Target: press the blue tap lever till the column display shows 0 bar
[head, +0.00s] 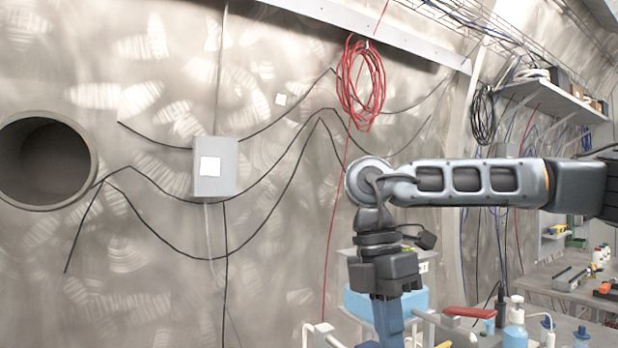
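My gripper (388,325) points down at the lower middle of the head view. Its fingertips are cut off by the bottom edge, so I cannot see whether it is open or shut. Behind it is a light blue block-like thing (416,301), partly hidden by my gripper. I cannot tell whether it belongs to the tap. A red handle (470,312) lies just right of it on grey fittings. I cannot make out a blue tap lever for certain. No column display with a readable bar value shows.
A grey box (215,168) with cables hangs on the steel wall, right of a round opening (45,160). A red cable coil (361,85) hangs above my arm. Bottles (515,325) stand at lower right, near a bench (560,290) with tools. A shelf (560,98) juts from the right wall.

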